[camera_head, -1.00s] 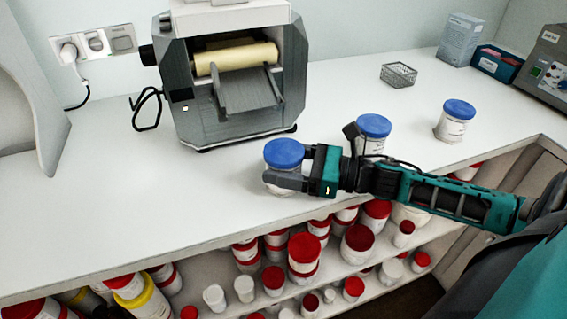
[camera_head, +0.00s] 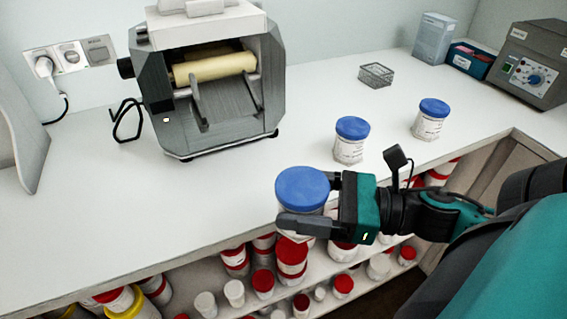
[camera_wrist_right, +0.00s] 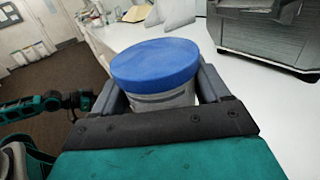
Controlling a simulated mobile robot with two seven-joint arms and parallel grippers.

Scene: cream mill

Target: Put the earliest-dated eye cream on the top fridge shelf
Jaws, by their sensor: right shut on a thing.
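My right gripper (camera_head: 312,208) is shut on a white jar with a blue lid (camera_head: 302,188), held upright at the counter's front edge. The same jar fills the middle of the right wrist view (camera_wrist_right: 155,66), between the two fingers (camera_wrist_right: 160,95). Two more white jars with blue lids stand on the counter: one in the middle (camera_head: 350,140) and one farther right (camera_head: 430,119). Their labels are too small to read. No fridge is in view. My left gripper is not in the head view; an arm of mine shows at the left of the right wrist view.
A grey roller mill (camera_head: 212,85) stands on the white counter (camera_head: 90,220). A wire basket (camera_head: 376,75), a box (camera_head: 434,38) and a grey device (camera_head: 530,65) stand at the back right. Shelves below hold several red-lidded jars (camera_head: 292,252).

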